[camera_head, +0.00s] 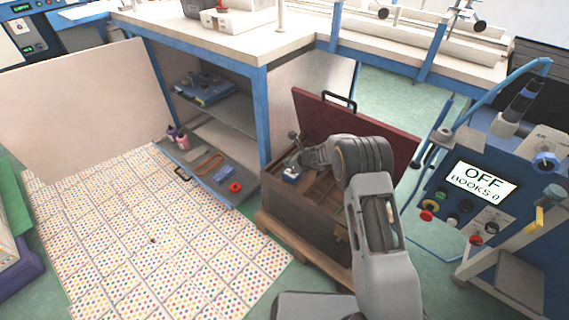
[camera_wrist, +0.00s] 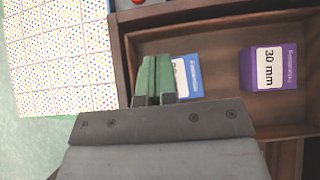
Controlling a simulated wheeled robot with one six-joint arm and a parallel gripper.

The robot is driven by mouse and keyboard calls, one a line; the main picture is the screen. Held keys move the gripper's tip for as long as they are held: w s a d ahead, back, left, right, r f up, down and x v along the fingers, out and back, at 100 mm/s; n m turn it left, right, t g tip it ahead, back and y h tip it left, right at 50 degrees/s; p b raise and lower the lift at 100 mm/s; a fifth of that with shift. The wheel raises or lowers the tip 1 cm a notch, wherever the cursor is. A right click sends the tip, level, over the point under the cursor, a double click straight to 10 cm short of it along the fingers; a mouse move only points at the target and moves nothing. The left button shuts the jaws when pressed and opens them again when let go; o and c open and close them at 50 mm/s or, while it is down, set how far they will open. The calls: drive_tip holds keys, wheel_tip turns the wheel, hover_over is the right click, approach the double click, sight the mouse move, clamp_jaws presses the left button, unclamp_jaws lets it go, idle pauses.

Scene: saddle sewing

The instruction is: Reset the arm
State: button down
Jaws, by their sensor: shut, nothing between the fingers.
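My arm reaches over an open wooden chest (camera_head: 290,213) in the head view. Its dark red lid (camera_head: 372,128) with a black handle is raised. In the wrist view my gripper (camera_wrist: 154,98) is shut and empty, its greenish fingers together over the left part of the chest. A blue box (camera_wrist: 187,76) with a white label lies just right of the fingers, partly hidden by them. A purple box (camera_wrist: 268,68) labelled "30 mm" lies further right in the same compartment. Whether the fingers touch the blue box cannot be told.
The chest stands on a wooden pallet (camera_head: 285,236). A blue-framed workbench (camera_head: 266,100) with shelves is behind it.

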drive_tip(key=shift+p+v, duration=0.3)
drive_tip(key=shift+v, duration=1.1)
drive_tip(key=s+d+r+n+g+p, duration=0.15)
drive_tip(key=s+r+n+p, duration=0.3)
drive_tip(key=r, duration=0.65)
drive_tip(key=s+d+r+n+h+p, duration=0.15)
drive_tip(key=s+r+n+p, duration=0.35)
drive_tip(key=r, duration=0.6)
drive_tip(key=s+d+r+n+p, duration=0.25)
drive_tip(key=r+p, duration=0.35)
drive_tip(key=r, duration=0.5)
drive_tip(key=s+d+r+n+h+p, duration=0.2)
drive_tip(key=s+d+r+n+p, duration=0.2)
drive_tip(key=s+r+p, duration=0.1)
drive_tip(key=s+d+r+n+h+p, duration=0.2)
drive_tip(key=s+d+r+n+p, duration=0.2)
drive_tip(key=s+r, duration=0.4)
drive_tip(key=s+d+r+n+h+p, duration=0.2)
drive_tip(key=s+r+n+p, duration=0.3)
drive_tip(key=s, duration=0.5)
drive_tip(key=shift+d+r+p, duration=0.35)
drive_tip(key=shift+d+r, duration=0.55)
drive_tip(key=shift+r, duration=0.1)
drive_tip(key=shift+w+g, duration=0.1)
drive_tip(key=shift+g, duration=0.15)
